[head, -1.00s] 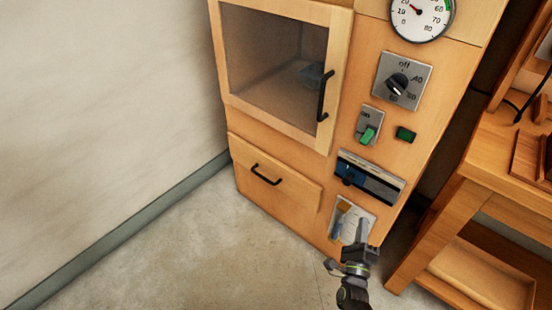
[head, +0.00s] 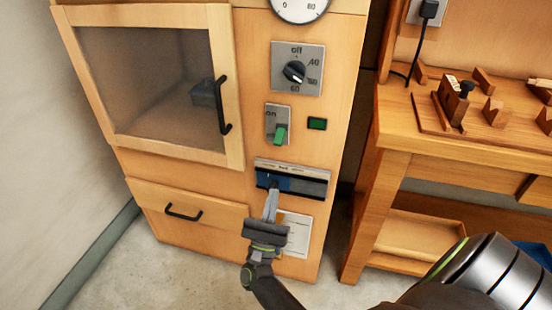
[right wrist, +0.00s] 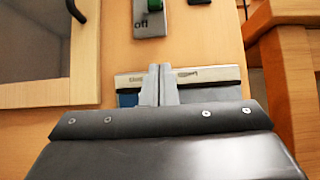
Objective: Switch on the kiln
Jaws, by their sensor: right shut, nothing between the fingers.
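The kiln is a wooden cabinet (head: 340,100) with a glazed door (head: 240,90). On its front is a switch plate (head: 270,112) marked "on" at the top, with a green lever (head: 280,135) tilted to the lower part. The right wrist view shows the "off" end of the plate (right wrist: 142,25) and part of the lever (right wrist: 147,5). Above it is a round knob (head: 294,72) on an off-and-numbers plate; below is a slot panel (head: 312,186) with a blue part. My right gripper (head: 271,194) is shut and empty in front of the slot panel, below the switch; contact cannot be told.
A small dark green indicator (head: 317,124) sits right of the switch. The black door handle (head: 223,105) sticks out to the left. A drawer (head: 225,225) and a paper label (head: 298,236) are lower down. A wooden workbench (head: 400,145) with tools stands to the right.

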